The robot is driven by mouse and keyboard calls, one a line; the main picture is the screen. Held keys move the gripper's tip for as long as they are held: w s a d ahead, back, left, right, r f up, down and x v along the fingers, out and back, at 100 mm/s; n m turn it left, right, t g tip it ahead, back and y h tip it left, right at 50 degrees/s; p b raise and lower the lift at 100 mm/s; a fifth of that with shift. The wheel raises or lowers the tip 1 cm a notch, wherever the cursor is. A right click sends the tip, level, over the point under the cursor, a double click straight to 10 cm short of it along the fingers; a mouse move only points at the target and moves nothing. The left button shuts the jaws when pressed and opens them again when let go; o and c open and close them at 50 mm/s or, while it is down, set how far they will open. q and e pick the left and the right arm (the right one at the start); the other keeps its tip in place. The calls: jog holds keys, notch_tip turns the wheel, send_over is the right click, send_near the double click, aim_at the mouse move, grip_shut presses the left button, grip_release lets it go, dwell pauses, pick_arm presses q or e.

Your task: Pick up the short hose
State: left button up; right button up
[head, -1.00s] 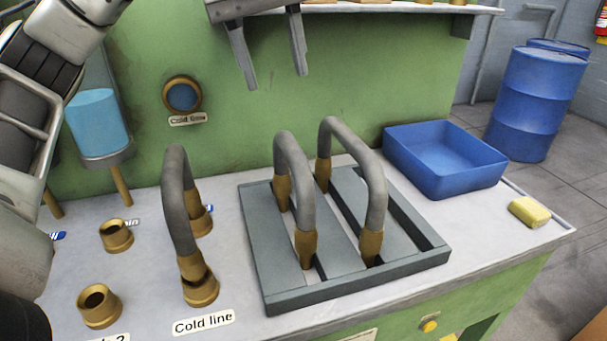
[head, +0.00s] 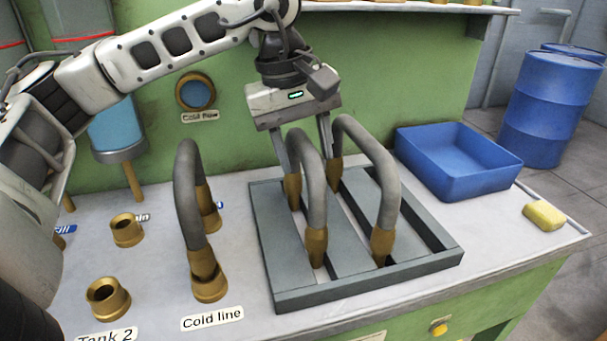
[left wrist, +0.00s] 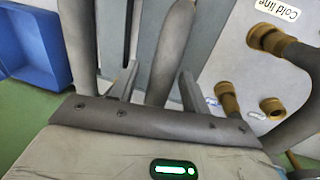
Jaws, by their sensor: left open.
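The short hose (head: 314,180) is a grey arch with brass ends, standing upright in the left part of a grey slotted rack (head: 365,288). A longer grey hose (head: 378,165) with brass ends stands beside it on the right. My left gripper (head: 308,158) is open at the far side of the short hose, pointing down. In the left wrist view, the short hose (left wrist: 168,58) passes between the two open fingers of the gripper (left wrist: 158,76), and I cannot tell whether they touch it. The left fingertip is partly hidden behind the hose in the head view. My right gripper is not in view.
A third grey hose (head: 190,205) joins brass sockets at the "Cold line" label (head: 212,319). Open brass sockets (head: 107,297) are to its left. A blue bin (head: 450,178) and a yellow block (head: 544,215) are on the right. A green panel (head: 400,75) rises behind.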

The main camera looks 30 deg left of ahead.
pick_arm(q)
grip_shut()
